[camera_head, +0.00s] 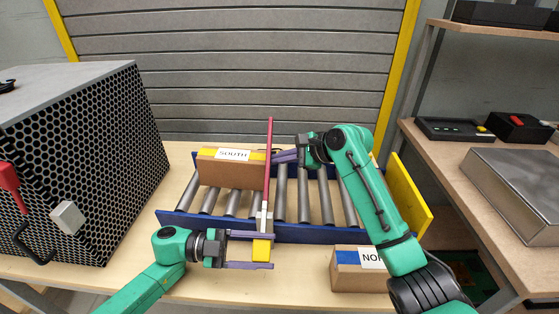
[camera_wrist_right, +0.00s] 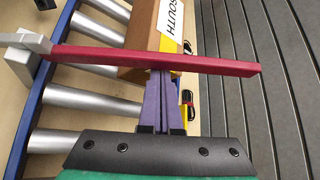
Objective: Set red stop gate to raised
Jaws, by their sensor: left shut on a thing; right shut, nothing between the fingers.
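The red stop gate bar (camera_head: 268,160) runs from a pale pivot (camera_head: 263,217) on the conveyor's near side to beyond its far side. Its far end looks higher than the rollers, but its exact tilt is hard to tell. In the right wrist view the bar (camera_wrist_right: 150,61) crosses over my right fingertips. My left gripper (camera_head: 262,252) is shut on the gate's yellow handle (camera_head: 261,249) at the near end. My right gripper (camera_head: 276,157) is shut and empty, its tips at the bar's right side; whether they touch it is unclear.
A brown box labelled SOUTH (camera_head: 225,172) sits on the rollers left of the bar. A box labelled NORTH, partly hidden (camera_head: 345,272), is in front of the blue conveyor rail (camera_head: 320,235). A black mesh cage (camera_head: 85,150) stands left. A yellow panel (camera_head: 408,195) stands at the conveyor's right.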

